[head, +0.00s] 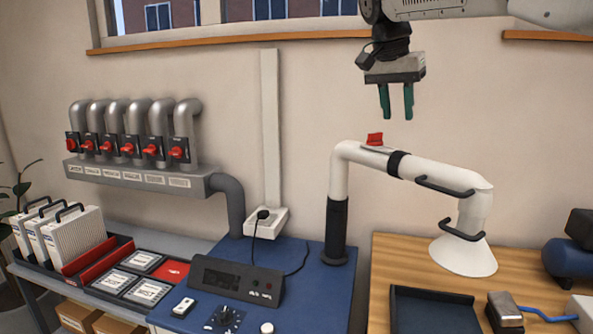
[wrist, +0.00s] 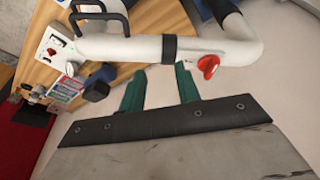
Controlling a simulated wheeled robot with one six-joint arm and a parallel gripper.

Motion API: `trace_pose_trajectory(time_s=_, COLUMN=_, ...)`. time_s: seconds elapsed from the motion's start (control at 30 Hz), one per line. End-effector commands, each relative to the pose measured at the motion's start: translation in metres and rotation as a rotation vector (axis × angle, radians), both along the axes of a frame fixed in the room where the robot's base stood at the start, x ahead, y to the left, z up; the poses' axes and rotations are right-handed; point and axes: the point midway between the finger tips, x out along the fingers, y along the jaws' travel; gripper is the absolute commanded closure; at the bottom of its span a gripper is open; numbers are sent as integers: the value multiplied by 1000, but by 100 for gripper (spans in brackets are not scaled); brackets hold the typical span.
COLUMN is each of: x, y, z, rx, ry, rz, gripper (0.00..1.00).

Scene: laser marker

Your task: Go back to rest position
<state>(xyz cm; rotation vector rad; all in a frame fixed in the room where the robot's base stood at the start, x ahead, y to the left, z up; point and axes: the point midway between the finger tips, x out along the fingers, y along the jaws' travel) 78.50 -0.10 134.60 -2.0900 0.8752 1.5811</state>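My gripper (head: 397,114) hangs in the upper right of the head view, fingers pointing down. Its two green fingers are apart, with nothing between them. It is above a white extraction arm (head: 436,172) and clear of it. A red handle (head: 375,139) sits on top of that arm, a little below and left of my fingers. In the wrist view my gripper (wrist: 160,88) also shows open and empty, and the red handle (wrist: 208,66) lies beyond the right finger.
A row of grey pipes with red valve handles (head: 128,147) is on the wall at left. A blue bench (head: 318,290) holds a control box (head: 236,282). A wooden table (head: 400,262) with a dark tray (head: 432,312) is at right. The wall around my gripper is clear.

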Motion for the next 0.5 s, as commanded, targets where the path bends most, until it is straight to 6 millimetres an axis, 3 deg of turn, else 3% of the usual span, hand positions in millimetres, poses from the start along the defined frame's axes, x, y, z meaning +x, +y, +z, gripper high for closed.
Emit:
trace_pose_trajectory(time_s=0.03, x=-28, y=-7, z=-4, rx=8, ry=16, rz=46, gripper=67)
trace_pose_trajectory(time_s=0.27, x=-143, y=-26, z=-54, rx=47, ry=88, rz=289, gripper=67)
trace_pose_trajectory(time_s=0.5, x=-265, y=-34, z=-141, rx=92, ry=134, rz=525, gripper=67)
